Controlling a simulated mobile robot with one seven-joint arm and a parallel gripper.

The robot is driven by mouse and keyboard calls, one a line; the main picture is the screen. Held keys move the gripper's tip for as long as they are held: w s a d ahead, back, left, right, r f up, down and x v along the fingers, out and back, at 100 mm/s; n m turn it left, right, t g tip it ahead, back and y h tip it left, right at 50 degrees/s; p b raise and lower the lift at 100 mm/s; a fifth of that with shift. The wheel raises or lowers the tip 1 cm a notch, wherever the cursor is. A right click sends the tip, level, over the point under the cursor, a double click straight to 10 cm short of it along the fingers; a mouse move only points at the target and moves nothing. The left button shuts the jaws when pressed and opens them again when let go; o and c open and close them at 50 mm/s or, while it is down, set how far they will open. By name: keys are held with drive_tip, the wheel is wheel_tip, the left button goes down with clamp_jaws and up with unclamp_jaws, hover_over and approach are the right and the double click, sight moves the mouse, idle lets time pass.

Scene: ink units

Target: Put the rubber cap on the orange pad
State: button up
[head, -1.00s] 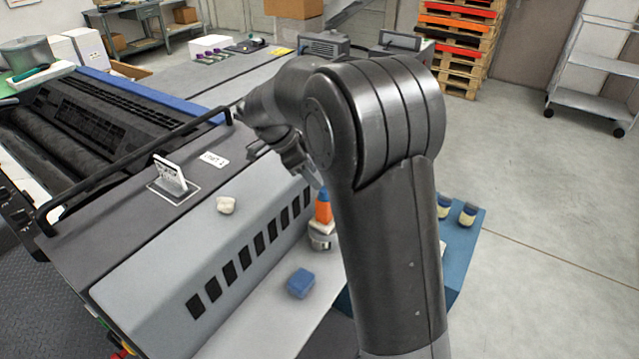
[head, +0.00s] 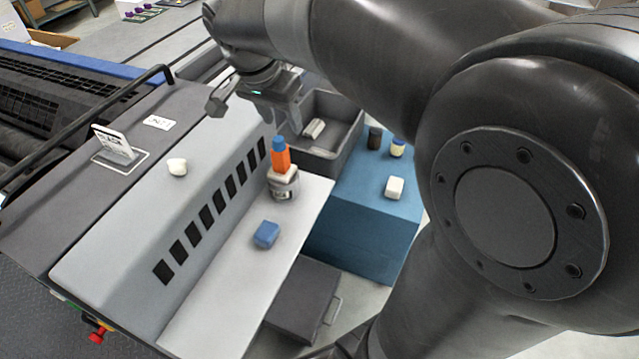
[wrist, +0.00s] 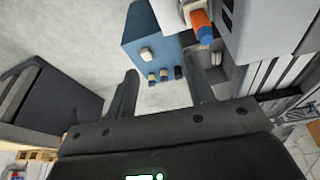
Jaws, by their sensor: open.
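My gripper (head: 250,100) is open and empty, above the far end of the machine's grey cover. In the wrist view its two fingers (wrist: 161,70) stand apart with nothing between them. An orange piece (head: 281,159) with a blue top (head: 279,143) stands upright on a pale round container (head: 284,184), below and right of the gripper. The orange piece also shows in the wrist view (wrist: 200,19). I cannot tell which thing is the rubber cap; the blue block (head: 266,234) lies on the white ledge. No flat orange pad can be made out.
A grey bin (head: 345,135) holds a pale item (head: 314,129). A blue cabinet (head: 365,215) carries a white block (head: 394,187) and small jars (head: 398,148). A whitish lump (head: 177,167) and a sign (head: 115,146) sit on the machine. The white ledge (head: 215,305) has free room.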

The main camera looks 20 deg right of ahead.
drive_tip(key=s+f+n+t+y, duration=0.1)
drive_tip(key=s+n+t, duration=0.1)
drive_tip(key=s+n, duration=0.3)
drive_tip(key=s+d+f+n+t+y, duration=0.1)
drive_tip(key=s+n, duration=0.4)
drive_tip(key=s, duration=0.6)
drive_tip(key=shift+s+d+f+t+y, duration=0.3)
drive_tip(key=shift+f+t+y, duration=0.1)
drive_tip(key=shift+f, duration=0.2)
